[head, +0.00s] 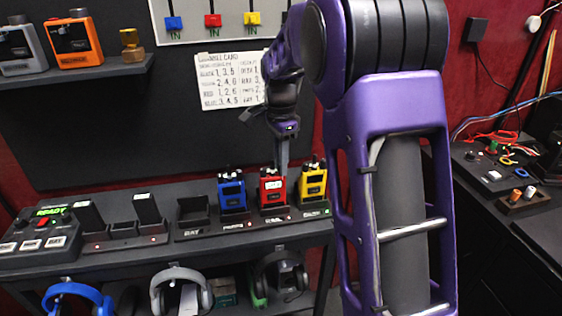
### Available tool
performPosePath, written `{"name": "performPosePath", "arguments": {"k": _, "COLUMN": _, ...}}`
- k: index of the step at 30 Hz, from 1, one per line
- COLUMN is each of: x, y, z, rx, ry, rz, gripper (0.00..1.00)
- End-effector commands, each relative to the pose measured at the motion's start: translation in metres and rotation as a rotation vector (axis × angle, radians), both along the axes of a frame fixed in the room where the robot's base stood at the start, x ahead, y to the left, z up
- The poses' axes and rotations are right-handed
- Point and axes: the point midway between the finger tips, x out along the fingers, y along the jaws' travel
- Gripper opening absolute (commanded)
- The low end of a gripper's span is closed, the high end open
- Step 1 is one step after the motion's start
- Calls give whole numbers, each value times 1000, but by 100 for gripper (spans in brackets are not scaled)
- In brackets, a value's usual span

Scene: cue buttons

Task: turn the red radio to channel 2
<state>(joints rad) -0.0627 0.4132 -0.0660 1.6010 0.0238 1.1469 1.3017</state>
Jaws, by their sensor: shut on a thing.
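The red radio (271,188) stands upright in a slot on the black shelf, between the blue radio (232,192) on its left and the yellow radio (312,183) on its right. My gripper (281,168) points down at the top of the red radio and is shut on its top part, most likely the knob. The fingertips are small here and partly cover the knob, so its channel cannot be read. A white channel card (231,82) with handwritten numbers hangs on the board behind.
My purple arm hides much of the right middle. A console with a green READY display (50,211) and charging slots (125,230) stand left on the shelf. Headphones (180,292) hang below. Orange and grey devices (72,41) sit on an upper shelf. A side bench (470,165) is at right.

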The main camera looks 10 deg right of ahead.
Motion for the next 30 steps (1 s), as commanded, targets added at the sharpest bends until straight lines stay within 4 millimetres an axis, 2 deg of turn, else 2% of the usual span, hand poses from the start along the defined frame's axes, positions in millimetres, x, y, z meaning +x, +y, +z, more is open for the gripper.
{"name": "performPosePath", "arguments": {"k": 1, "x": 0, "y": 0, "z": 0, "rx": 0, "ry": 1, "rz": 0, "gripper": 22}}
{"name": "performPosePath", "arguments": {"k": 6, "x": 0, "y": 0, "z": 0, "rx": 0, "ry": 1, "rz": -1, "gripper": 50}}
{"name": "performPosePath", "arguments": {"k": 17, "x": 0, "y": 0, "z": 5, "rx": -1, "ry": -1, "rz": -1, "gripper": 50}}
{"name": "performPosePath", "arguments": {"k": 23, "x": 2, "y": 0, "z": 39, "rx": -1, "ry": -5, "rz": -1, "gripper": 50}}
{"name": "performPosePath", "arguments": {"k": 30, "x": 3, "y": 0, "z": 99, "rx": -1, "ry": -4, "rz": -1, "gripper": 50}}
